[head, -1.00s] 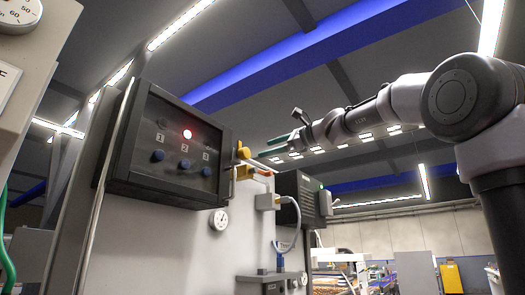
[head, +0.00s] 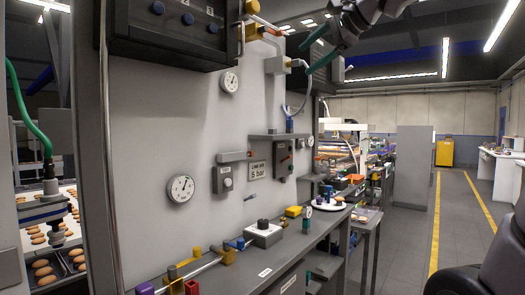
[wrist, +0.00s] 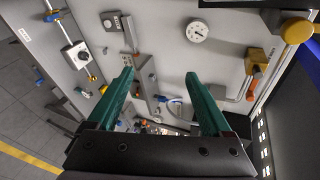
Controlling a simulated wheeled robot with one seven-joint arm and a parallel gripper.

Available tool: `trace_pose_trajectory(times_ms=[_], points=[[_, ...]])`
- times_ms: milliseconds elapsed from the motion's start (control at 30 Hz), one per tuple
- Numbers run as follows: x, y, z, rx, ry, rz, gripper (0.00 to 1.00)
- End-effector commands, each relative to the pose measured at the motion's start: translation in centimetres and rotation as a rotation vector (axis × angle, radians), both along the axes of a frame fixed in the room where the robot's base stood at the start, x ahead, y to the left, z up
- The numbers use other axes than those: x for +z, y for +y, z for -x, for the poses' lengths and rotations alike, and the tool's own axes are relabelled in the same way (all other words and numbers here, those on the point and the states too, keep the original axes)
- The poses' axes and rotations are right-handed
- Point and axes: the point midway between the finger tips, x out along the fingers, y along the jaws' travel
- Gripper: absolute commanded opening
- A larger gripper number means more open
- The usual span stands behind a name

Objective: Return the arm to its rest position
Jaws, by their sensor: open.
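My gripper (head: 304,59) is at the top of the head view, partly cut off with the dark arm behind it. It is in the air in front of the grey wall panel, with two green fingers spread apart. In the wrist view the fingers of my gripper (wrist: 160,76) are wide apart with nothing between them. The panel's fittings show beyond the gap. The rest position itself is not marked in any view.
The grey panel (head: 150,130) carries a gauge (head: 181,188), a dark control box (head: 185,35) and pipes. A bench (head: 315,236) with fittings runs below it. At left are trays of biscuits (head: 42,268).

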Motion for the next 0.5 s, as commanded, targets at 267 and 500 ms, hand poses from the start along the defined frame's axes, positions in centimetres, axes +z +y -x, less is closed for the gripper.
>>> trace_pose_trajectory(times_ms=[267, 500], points=[[-17.5, -7.5, 9.0, 0.113, -0.011, 0.608, 0.84], [-26.1, -11.4, 14.3, 0.25, 0.008, 0.907, 0.84]])
